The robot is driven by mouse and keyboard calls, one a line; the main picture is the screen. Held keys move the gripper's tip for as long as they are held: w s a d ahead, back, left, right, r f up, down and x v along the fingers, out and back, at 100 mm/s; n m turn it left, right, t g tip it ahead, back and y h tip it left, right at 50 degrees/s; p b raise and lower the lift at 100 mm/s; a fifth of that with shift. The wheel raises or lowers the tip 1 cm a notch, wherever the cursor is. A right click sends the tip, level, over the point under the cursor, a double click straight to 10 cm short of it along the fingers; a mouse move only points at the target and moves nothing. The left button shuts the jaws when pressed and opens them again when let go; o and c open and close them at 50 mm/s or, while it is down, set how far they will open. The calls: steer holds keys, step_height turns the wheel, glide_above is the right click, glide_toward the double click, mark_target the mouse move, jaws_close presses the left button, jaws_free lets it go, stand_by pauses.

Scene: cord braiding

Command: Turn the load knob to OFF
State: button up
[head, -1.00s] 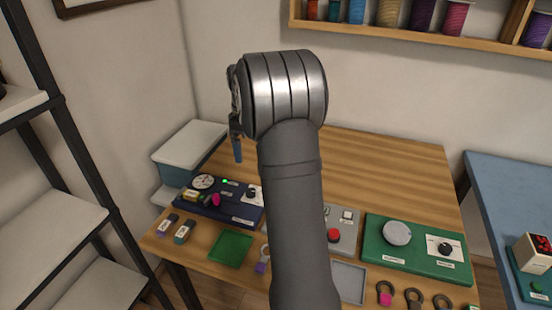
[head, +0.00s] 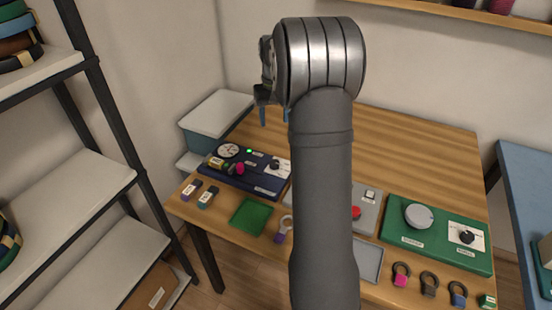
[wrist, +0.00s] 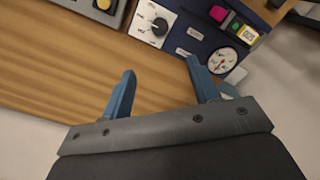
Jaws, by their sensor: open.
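A dark blue panel (head: 262,186) lies at the back left of the wooden table. On its right end is a black knob (head: 275,165) on a white dial plate; this knob also shows in the wrist view (wrist: 159,27). A similar black knob (head: 467,237) sits on the green panel at the right. The labels are too small to read, so I cannot tell which is the load knob. My gripper (head: 274,115) is open and empty, above the table near the blue panel. In the wrist view its blue fingers (wrist: 161,72) point toward the blue panel's knob, apart from it.
The blue panel carries a round gauge (head: 228,150), a lit green lamp (head: 249,151) and a magenta part (head: 240,169). A grey panel with a red button (head: 356,212) is partly behind my arm. Padlocks (head: 400,274) line the front edge. The table's back is clear.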

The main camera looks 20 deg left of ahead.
steer(key=m, duration=1)
glide_toward(275, 163)
step_height(275, 163, down, 9)
steer(key=shift+a+r, duration=0.1)
steer(key=shift+r, duration=0.05)
steer(key=shift+c, duration=0.3)
steer(key=c, duration=0.9)
